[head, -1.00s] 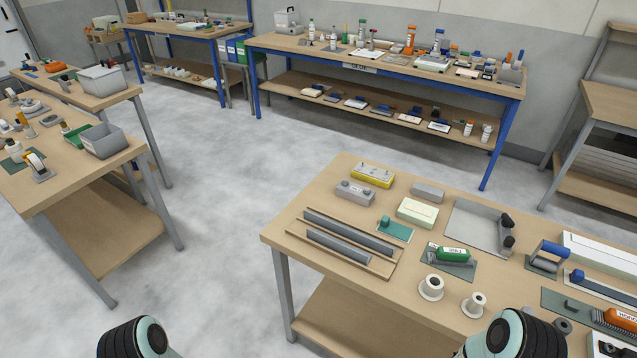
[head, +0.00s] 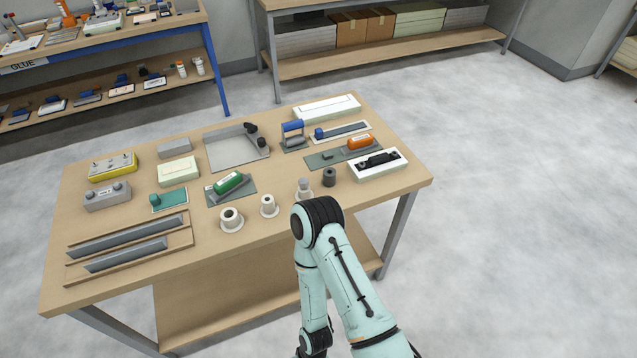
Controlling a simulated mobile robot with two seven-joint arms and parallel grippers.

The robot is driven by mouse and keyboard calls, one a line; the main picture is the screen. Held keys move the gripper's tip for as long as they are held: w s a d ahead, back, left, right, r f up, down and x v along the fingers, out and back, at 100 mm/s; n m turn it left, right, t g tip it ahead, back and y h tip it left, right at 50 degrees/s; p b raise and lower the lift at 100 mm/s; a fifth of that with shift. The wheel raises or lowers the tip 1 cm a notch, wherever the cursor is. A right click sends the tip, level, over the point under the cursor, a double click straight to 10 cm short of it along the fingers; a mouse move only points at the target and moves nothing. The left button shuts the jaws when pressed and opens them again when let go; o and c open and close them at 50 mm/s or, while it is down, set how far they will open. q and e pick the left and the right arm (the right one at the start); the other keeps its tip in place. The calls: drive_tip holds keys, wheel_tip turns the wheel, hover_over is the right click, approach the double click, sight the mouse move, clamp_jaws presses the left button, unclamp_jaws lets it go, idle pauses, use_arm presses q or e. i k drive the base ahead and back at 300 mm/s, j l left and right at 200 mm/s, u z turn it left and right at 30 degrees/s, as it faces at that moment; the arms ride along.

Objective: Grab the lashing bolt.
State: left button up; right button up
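I cannot tell for sure which thing is the lashing bolt. A dark, elongated piece with knobs (head: 378,161) lies in a white tray (head: 396,172) at the right end of the near table. A short dark grey cylinder (head: 329,177) stands just left of that tray. My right arm rises from the bottom of the head view, bends at a black joint in front of the table's front edge, and drops back down. It hides part of that edge. Neither gripper shows, and my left arm is out of view.
A shelf with boxes (head: 350,28) stands behind. Floor at right is clear.

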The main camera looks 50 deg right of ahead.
sight(304, 183)
drive_tip(key=z, duration=1.6)
drive_tip(key=l+u, duration=0.1)
drive_tip(key=l, duration=0.3)
drive_tip(key=i+l+u, duration=0.1)
drive_tip(key=l, duration=0.3)
